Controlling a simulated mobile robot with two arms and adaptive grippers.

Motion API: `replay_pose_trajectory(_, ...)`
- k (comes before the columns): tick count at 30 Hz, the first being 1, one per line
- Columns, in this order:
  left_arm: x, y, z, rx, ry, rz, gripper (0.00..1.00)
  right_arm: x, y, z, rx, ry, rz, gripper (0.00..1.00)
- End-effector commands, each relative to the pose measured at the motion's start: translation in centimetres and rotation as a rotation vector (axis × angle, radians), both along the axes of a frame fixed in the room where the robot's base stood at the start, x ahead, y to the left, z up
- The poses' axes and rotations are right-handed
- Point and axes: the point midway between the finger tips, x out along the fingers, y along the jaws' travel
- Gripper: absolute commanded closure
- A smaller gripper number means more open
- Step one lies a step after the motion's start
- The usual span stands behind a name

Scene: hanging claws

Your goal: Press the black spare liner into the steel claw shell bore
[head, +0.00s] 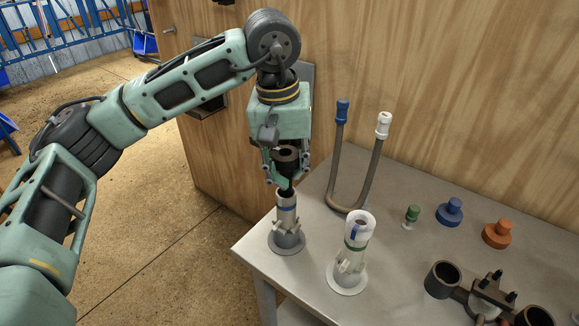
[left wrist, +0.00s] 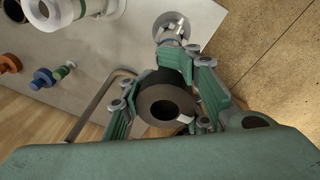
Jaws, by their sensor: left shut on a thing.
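My left gripper (head: 284,177) is shut on the black spare liner (head: 287,157), a dark tube with a thick, wide top ring and a narrower stem pointing down. It is roughly upright. The steel claw shell (head: 286,222), with a blue band, stands on a round grey base near the table's left corner, directly under the liner. The liner's lower end is at the shell's mouth; I cannot tell whether it is inside the bore. In the left wrist view, the liner's ring (left wrist: 152,104) shows between the fingers, with the shell's base (left wrist: 172,24) beyond. My right gripper is not in view.
A second, whitish shell (head: 355,235) with a green band stands close to the right. Behind it are a bent hose (head: 333,180) and green (head: 412,214), blue (head: 449,211) and orange (head: 497,233) plugs. Dark cups (head: 441,279) lie at front right. A wooden wall (head: 430,90) backs the table.

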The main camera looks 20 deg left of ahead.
Motion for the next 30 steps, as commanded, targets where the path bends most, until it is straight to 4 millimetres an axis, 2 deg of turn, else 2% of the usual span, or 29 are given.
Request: replay_pose_trajectory(30, 0.0, 0.0, -3.2, 0.000, 0.000, 0.000, 1.00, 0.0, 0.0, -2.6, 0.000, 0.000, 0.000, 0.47)
